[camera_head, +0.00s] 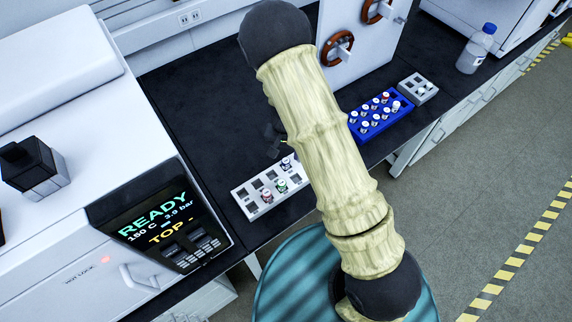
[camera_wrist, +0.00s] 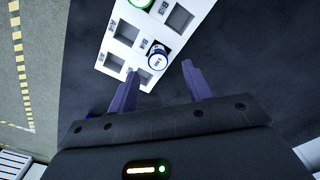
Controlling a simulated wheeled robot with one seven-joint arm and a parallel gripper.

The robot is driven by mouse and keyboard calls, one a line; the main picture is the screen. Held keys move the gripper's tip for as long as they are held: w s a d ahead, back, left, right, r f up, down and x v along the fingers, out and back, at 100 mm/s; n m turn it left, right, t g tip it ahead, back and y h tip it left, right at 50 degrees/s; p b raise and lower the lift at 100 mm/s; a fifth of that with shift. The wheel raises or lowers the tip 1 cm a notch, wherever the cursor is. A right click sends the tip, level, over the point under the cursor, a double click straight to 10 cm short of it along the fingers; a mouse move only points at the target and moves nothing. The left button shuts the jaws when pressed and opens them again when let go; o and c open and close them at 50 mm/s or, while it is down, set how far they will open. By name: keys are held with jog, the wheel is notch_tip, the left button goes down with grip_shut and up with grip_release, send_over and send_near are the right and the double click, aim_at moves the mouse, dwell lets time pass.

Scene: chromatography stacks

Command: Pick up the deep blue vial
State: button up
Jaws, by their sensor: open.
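The deep blue vial (camera_wrist: 157,58), with a white cap and a blue ring, stands in a slot of the white rack (camera_wrist: 108,58) in the wrist view. In the head view it seems to be the dark-ringed vial (camera_head: 286,163) at the right end of the white rack (camera_head: 239,194). My gripper (camera_wrist: 161,69) is open and empty, its fingertips just short of the vial and on either side of its line. In the head view my gripper (camera_head: 274,138) is dark and partly hidden behind my arm.
A green-ringed vial (camera_head: 281,186) and a red-ringed vial (camera_head: 266,195) stand in the same rack. A blue rack (camera_head: 357,134) with several vials, a grey rack (camera_head: 411,81) and a bottle (camera_head: 476,52) are to the right. An instrument (camera_head: 75,235) stands left. Dark bench surrounds the rack.

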aim_at(286, 160)
jog(key=shift+f, duration=0.1)
jog(key=shift+s+f+p, duration=0.15)
jog(key=shift+f+p, duration=0.4)
jog(key=shift+f, duration=1.95)
jog(key=c, duration=1.1)
